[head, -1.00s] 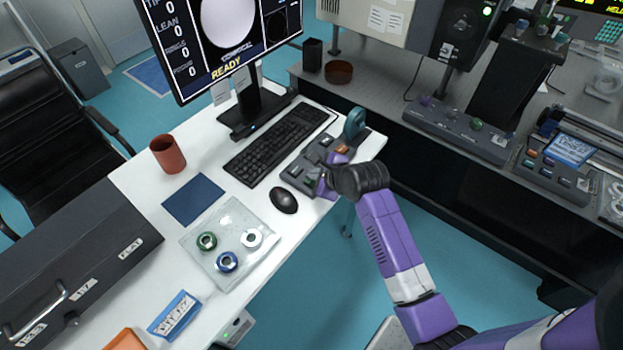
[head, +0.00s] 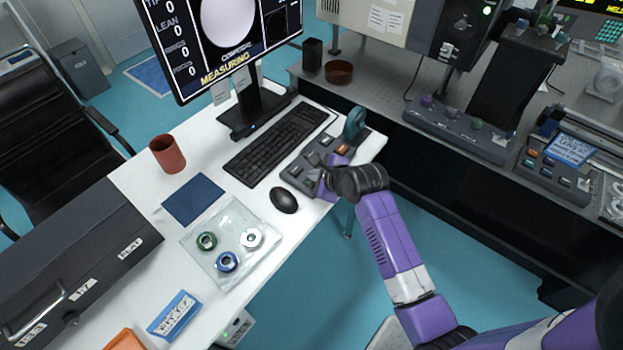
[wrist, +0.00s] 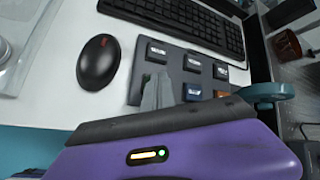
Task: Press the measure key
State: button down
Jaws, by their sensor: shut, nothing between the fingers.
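The grey key panel (head: 297,166) lies at the right end of the white desk. In the wrist view the panel (wrist: 176,72) shows several small keys, with labels too small to read, so I cannot tell which is the measure key. My gripper (wrist: 157,88) is shut and empty, its tips over the panel's near left part and hiding what is under them. I cannot tell whether the tips touch a key. In the head view my gripper (head: 322,188) is partly hidden by my wrist. The monitor (head: 225,45) reads "MEASURING".
A black mouse (head: 284,200) and a keyboard (head: 276,143) lie left of the panel. A clear tray (head: 222,238) with rings and a red-brown cup (head: 167,154) are farther left. The desk edge is close by.

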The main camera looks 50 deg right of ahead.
jog(key=shift+r+p, duration=0.85)
jog(key=shift+p, duration=0.25)
notch_tip(320, 180, up, 5)
jog(key=p, duration=0.5)
dwell(0.8)
